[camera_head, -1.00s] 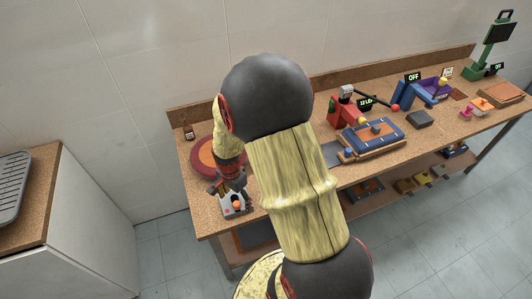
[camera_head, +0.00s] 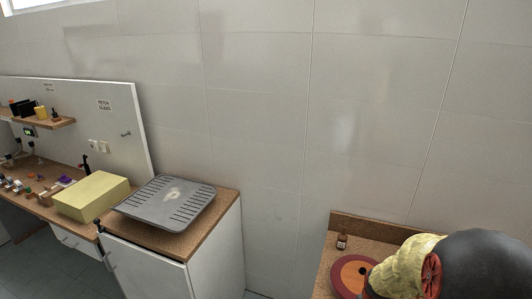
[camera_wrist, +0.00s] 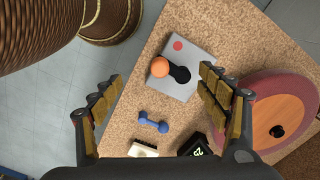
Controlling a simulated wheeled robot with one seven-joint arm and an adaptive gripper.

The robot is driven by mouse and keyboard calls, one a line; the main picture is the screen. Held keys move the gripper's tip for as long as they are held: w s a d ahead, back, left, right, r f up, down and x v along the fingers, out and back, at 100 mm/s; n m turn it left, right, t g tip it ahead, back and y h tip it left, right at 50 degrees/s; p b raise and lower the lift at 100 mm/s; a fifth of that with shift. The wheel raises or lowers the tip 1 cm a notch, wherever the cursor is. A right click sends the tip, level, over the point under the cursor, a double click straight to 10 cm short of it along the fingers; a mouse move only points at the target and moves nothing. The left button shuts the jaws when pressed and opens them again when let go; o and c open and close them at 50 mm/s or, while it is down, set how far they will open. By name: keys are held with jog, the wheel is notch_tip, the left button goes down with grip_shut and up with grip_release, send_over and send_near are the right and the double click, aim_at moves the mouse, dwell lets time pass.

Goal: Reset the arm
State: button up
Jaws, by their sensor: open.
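My gripper (camera_wrist: 155,98) is open and empty in the wrist view, its two fingers spread wide above a cork-topped bench (camera_wrist: 140,82). Between and beyond the fingers lies a grey plate (camera_wrist: 181,90) with an orange ball (camera_wrist: 160,67), a dark keyhole-like shape and a red dot. In the head view only part of my arm (camera_head: 460,265) shows at the bottom right; the gripper itself is out of that view.
A red-brown round disc (camera_wrist: 276,108) lies right of the fingers, and a small blue dumbbell-shaped piece (camera_wrist: 153,122) lies below the plate. In the head view, a grey slotted tray (camera_head: 166,203) and a yellow box (camera_head: 92,195) stand at left. A small brown bottle (camera_head: 342,241) stands by the wall.

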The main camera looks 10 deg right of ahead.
jog(key=shift+s+a+n, duration=0.25)
jog(key=shift+s+n, duration=0.25)
jog(key=shift+n, duration=0.4)
jog(key=s+a+r+n+t+b, duration=0.2)
jog(key=a+r+n, duration=0.6)
jog(key=r, duration=0.4)
jog(key=s+a+r+n+t+b, duration=0.3)
jog(key=a+r+n, duration=0.5)
jog(key=r, duration=0.5)
jog(key=shift+s+a+t+b, duration=0.3)
jog(key=shift+s+a+b, duration=0.35)
jog(key=shift+s, duration=0.4)
jog(key=shift+d, duration=0.25)
